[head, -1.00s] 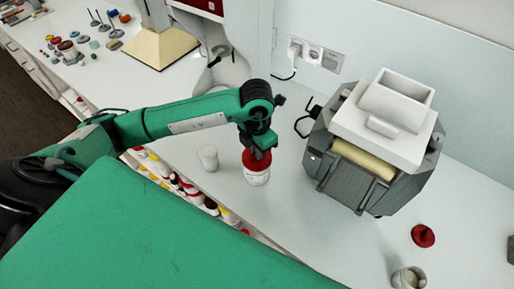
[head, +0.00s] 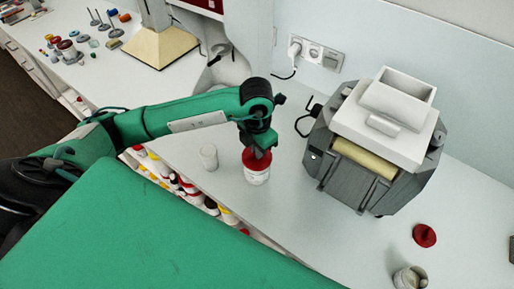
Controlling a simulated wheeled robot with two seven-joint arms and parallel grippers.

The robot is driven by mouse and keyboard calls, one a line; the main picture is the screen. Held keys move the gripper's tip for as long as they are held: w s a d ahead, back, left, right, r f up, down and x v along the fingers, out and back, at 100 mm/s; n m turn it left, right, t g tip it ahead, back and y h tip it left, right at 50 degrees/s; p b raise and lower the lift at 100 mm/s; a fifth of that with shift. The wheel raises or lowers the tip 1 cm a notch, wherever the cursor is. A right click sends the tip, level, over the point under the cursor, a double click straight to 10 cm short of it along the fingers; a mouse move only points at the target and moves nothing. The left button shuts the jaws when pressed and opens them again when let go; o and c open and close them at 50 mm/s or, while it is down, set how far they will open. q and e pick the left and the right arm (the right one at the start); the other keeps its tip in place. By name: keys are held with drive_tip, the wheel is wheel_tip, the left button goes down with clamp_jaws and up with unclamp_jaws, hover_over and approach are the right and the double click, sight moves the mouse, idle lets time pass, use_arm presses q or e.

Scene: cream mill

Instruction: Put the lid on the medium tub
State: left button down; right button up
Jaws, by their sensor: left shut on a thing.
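A white tub (head: 257,177) stands upright on the pale worktop near the middle of the head view. A red lid (head: 250,163) sits at its top, level as far as I can see. My left gripper (head: 258,153) points down from above and is shut on the red lid. The fingers hide part of the lid, so I cannot tell whether it is pressed fully down. A smaller white tub (head: 208,158) stands to the left, apart from it. My right gripper is not in view.
A grey mill (head: 350,178) with a white hopper stands to the right. Another red lid (head: 424,235) lies near the right edge, above an open tub (head: 404,280). A shelf with several bottles runs below the front edge.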

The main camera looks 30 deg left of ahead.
use_arm(q)
drive_tip(key=shift+b, duration=0.35)
idle(0.3)
drive_tip(key=shift+f+b, duration=0.25)
drive_tip(key=shift+b, duration=0.2)
idle(0.4)
drive_tip(key=shift+f+b, duration=0.2)
drive_tip(key=shift+b, duration=0.25)
idle(0.6)
drive_tip(key=shift+f+b, duration=0.15)
drive_tip(key=shift+b, duration=0.25)
idle(0.6)
drive_tip(key=c, duration=1.5)
unclamp_jaws()
drive_tip(key=shift+o, duration=0.6)
drive_tip(key=o, duration=0.4)
